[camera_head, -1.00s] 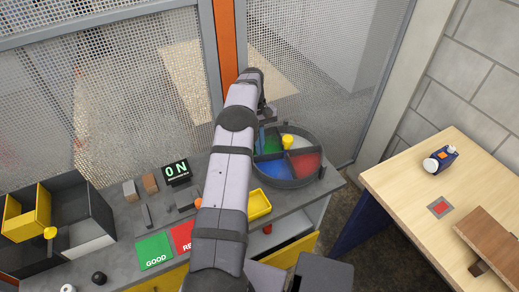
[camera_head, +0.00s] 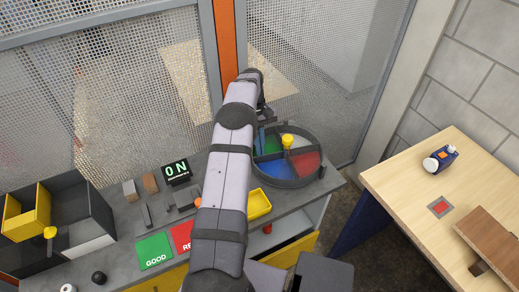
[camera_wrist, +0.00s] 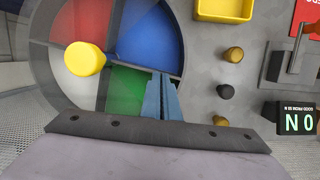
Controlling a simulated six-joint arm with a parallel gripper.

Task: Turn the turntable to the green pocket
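The turntable (camera_head: 318,171) is a round dark tray at the right end of the grey bench. Dividers split it into green (camera_head: 268,143), blue (camera_head: 273,170), red (camera_head: 305,161) and pale pockets. The fingertips are near the rim, by the divider between the green (camera_wrist: 126,88) and blue (camera_wrist: 150,38) pockets. Whether they touch the divider is unclear.
A yellow tray (camera_head: 259,204) and an "ON" display (camera_head: 176,171) stand left of the turntable. Green and red pads (camera_head: 154,250) lie in front. Mesh fencing (camera_head: 310,60) rises close behind. A wooden table (camera_head: 400,190) stands apart at right.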

